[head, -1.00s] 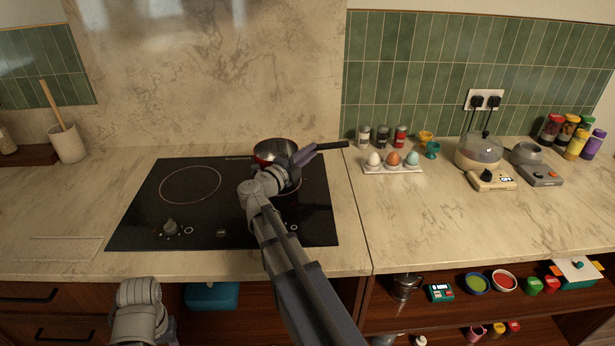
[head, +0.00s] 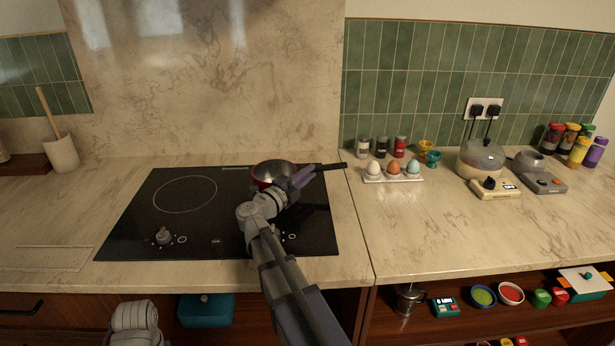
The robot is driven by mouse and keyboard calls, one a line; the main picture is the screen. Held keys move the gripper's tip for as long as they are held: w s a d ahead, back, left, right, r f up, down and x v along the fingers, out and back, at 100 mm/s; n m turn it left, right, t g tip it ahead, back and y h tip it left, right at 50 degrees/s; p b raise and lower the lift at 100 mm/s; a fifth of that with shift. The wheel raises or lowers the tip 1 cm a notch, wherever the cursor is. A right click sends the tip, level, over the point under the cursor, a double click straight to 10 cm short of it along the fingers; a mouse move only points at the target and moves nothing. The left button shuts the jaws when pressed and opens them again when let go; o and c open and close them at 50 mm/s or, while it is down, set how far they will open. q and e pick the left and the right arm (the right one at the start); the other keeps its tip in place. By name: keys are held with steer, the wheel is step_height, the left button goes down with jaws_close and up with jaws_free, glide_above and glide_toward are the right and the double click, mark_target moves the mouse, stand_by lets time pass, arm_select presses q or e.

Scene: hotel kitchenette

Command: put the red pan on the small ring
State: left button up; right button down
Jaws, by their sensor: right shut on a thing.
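The red pan (head: 273,169), with a shiny metal inside and a long black handle (head: 328,166) pointing right, is at the back right of the black hob (head: 135,225). My right gripper (head: 300,178) is shut on the pan's handle, close to the pan body. The small ring on the hob's right side is hidden behind the pan and my right arm. I cannot tell whether the pan touches the glass. Part of my left arm shows at the bottom left, but its fingers are out of view.
A large ring (head: 185,194) on the hob's left is bare. Right of the hob are an egg holder (head: 393,180) with three eggs, several spice jars, an egg cooker (head: 481,160) and a grey appliance (head: 541,178). The counter's front right is clear.

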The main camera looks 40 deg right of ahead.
steer(key=shift+f, duration=0.2)
steer(key=c, duration=0.8)
jaws_free()
steer(key=shift+c, duration=0.2)
steer(key=shift+r, duration=0.1)
steer(key=shift+r, duration=0.1)
steer(key=v, duration=1.2)
steer(key=shift+b, duration=0.35)
